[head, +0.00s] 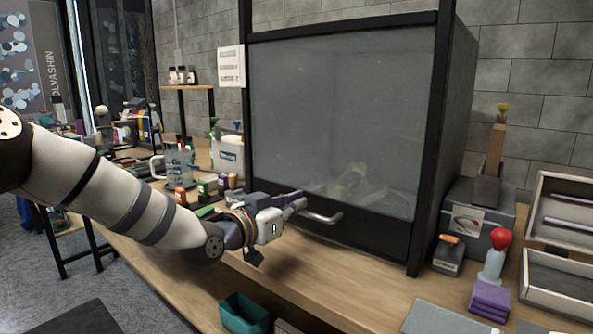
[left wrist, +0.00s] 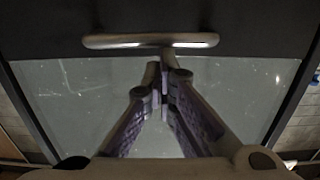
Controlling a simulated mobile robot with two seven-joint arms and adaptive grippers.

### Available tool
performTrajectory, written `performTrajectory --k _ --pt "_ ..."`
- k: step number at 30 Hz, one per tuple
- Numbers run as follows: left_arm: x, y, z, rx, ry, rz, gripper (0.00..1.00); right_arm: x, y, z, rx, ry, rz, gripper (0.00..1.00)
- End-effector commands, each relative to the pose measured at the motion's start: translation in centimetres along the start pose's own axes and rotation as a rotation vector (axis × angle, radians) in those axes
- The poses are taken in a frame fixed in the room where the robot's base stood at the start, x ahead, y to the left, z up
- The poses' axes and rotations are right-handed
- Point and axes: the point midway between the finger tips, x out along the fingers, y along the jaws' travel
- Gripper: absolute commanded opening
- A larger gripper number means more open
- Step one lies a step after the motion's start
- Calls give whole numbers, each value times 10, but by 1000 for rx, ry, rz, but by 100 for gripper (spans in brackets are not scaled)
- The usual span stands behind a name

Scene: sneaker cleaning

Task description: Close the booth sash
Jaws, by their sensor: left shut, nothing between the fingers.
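The spray booth (head: 456,120) is a black-framed box on the workbench. Its sash (head: 340,110) is a hazy glass pane with a dark lower rail, and it spans the booth front. I see no clear gap under the rail. A metal bar handle (head: 322,217) sits on the rail; it also shows at the top of the left wrist view (left wrist: 150,41). My left gripper (head: 300,199) is shut and empty, with its fingertips (left wrist: 163,70) close to the handle. Whether they touch it I cannot tell. My right gripper is not in view.
Bottles and a jug (head: 178,160) crowd the bench left of the booth. A grey box (head: 478,222), a red-topped bottle (head: 494,258) on purple cloths (head: 489,299) and trays (head: 560,285) stand to its right. The bench front (head: 340,285) is mostly clear. A teal bin (head: 243,314) is below.

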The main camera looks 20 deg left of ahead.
Motion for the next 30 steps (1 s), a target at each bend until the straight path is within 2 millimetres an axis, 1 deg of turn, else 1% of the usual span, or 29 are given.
performTrajectory --k 1,4,17,20,23,25,26,27,30 --pt "1 0 15 -2 -9 0 0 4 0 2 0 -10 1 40" --pt "1 0 22 0 -5 1 0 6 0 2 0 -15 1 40" --pt "0 0 22 1 -5 1 0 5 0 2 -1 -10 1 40" --pt "-1 2 8 4 0 1 0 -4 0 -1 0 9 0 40" --pt "-3 6 -19 8 12 0 0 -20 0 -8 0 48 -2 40" --pt "-6 9 -41 11 22 0 0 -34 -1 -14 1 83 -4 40" --pt "-16 8 -33 5 13 -1 0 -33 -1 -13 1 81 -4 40" --pt "-29 8 -30 3 11 -2 0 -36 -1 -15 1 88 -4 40" --pt "-58 8 -29 2 12 -1 0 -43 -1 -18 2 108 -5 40"
